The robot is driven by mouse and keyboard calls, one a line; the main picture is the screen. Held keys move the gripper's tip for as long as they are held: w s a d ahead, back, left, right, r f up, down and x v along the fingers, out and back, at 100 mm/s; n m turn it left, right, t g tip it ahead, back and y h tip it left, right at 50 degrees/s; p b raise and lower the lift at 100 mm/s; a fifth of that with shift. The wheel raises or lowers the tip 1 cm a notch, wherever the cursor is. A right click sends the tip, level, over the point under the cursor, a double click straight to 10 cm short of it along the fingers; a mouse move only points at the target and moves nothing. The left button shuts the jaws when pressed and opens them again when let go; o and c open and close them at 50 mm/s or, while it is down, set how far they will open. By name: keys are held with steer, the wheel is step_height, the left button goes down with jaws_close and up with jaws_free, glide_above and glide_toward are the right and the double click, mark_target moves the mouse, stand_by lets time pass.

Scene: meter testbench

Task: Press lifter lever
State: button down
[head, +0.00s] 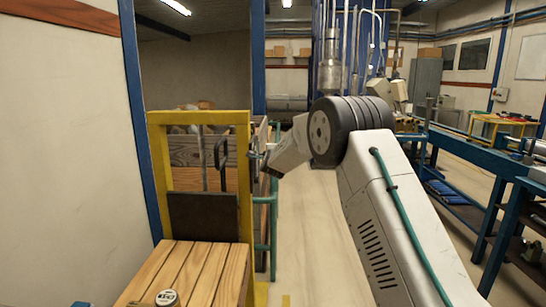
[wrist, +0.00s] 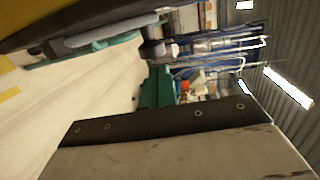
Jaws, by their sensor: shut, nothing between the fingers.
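A lifter with a yellow frame (head: 244,190) stands left of centre in the head view. A dark looped bar (head: 222,160), which looks like the lever, rises inside the frame above a dark plate (head: 203,215). My gripper (head: 262,165) is at the frame's right post, right of the lever and apart from it in the picture. It is shut and empty. Its tips are small and partly hidden, so I cannot tell whether they touch the post. In the wrist view, a yellow part (wrist: 12,58) shows at the left edge; the lever cannot be made out.
A slatted wooden platform (head: 190,270) with a small round gauge (head: 167,298) on it lies in front of the lifter. Wooden crate sides (head: 188,151) stand behind the frame. Green rails (head: 272,225) run beside it. Blue benches (head: 490,165) stand right. Pale floor between is clear.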

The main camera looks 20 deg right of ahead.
steer(key=s+a+r, duration=0.1)
steer(key=s+r, duration=0.1)
steer(key=s, duration=0.4)
steer(key=shift+s+r, duration=0.25)
steer(key=shift+r, duration=0.1)
steer(key=s+a+r+n+g+y, duration=0.2)
steer(key=s+a+n, duration=0.15)
steer(key=s, duration=0.65)
steer(key=s+a+r+n+g+y, duration=0.2)
steer(key=s+n, duration=0.3)
steer(key=s, duration=0.4)
steer(key=s+a+r+n+g+y, duration=0.15)
steer(key=s+n, duration=0.25)
steer(key=s, duration=0.6)
steer(key=s+f+n+g, duration=0.2)
steer(key=s+n+g, duration=0.1)
steer(key=s, duration=0.9)
steer(key=s+f+n+g+h, duration=0.1)
steer(key=s+f+n+g, duration=0.1)
steer(key=s, duration=1)
steer(key=s+f+n+g, duration=0.3)
steer(key=s+g, duration=0.1)
steer(key=s, duration=0.8)
steer(key=shift+d+f+n, duration=0.3)
steer(key=shift+d+n, duration=0.05)
